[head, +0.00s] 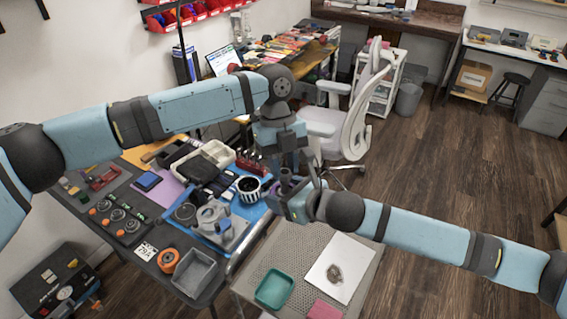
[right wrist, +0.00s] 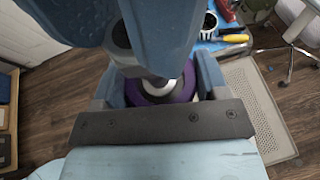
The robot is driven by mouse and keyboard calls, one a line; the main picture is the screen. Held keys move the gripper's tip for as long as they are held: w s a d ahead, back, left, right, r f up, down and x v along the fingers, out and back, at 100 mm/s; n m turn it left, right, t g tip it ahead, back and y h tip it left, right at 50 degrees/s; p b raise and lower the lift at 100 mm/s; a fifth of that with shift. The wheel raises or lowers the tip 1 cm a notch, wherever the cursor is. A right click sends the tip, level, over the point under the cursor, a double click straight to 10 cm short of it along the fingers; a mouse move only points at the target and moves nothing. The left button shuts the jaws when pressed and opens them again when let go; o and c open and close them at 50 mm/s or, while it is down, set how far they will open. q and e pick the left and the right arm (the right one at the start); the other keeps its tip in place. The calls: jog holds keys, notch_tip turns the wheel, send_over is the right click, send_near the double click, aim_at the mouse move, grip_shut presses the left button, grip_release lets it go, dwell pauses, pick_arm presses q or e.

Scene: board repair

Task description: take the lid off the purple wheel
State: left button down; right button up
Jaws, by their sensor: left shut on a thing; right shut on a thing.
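The purple wheel (right wrist: 186,86) shows in the right wrist view between the blue fingers of my right gripper (right wrist: 158,92), which is shut on it. In the head view the wheel is mostly hidden by the grippers. My left gripper (head: 290,160) comes down from above, directly over my right gripper (head: 298,196), and also fills the top of the right wrist view. It is shut on a pale round piece, apparently the lid (right wrist: 162,90), at the wheel's middle. Most of the lid is hidden, and I cannot tell whether it still touches the wheel.
Below left is a workbench with a blue mat, a black-and-white striped cup (head: 249,189), a grey tray (head: 194,272) and orange rolls. A perforated table with a teal tray (head: 274,289) and a white sheet (head: 340,262) stands below. A white chair (head: 352,125) is behind the grippers.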

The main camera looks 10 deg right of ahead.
pick_arm(q)
jog(key=n, duration=0.2)
jog(key=n+h, duration=0.1)
jog(key=n, duration=0.2)
jog(key=shift+s+a+f+t, duration=0.1)
jog(key=shift+a+t, duration=0.1)
jog(key=shift+t, duration=0.1)
jog(key=n+t+h, duration=0.1)
jog(key=n, duration=0.3)
jog(key=shift+s+a, duration=0.1)
jog(key=n, duration=0.3)
jog(key=n+t, duration=0.1)
jog(key=n, duration=0.2)
jog(key=shift+s+t+h, duration=0.15)
jog(key=shift+t+h, duration=0.15)
jog(key=n+t, duration=0.1)
jog(key=n, duration=0.3)
jog(key=shift+n, duration=0.4)
jog(key=shift+s, duration=0.1)
jog(key=c, duration=0.9)
grip_release()
jog(key=shift+o, duration=0.2)
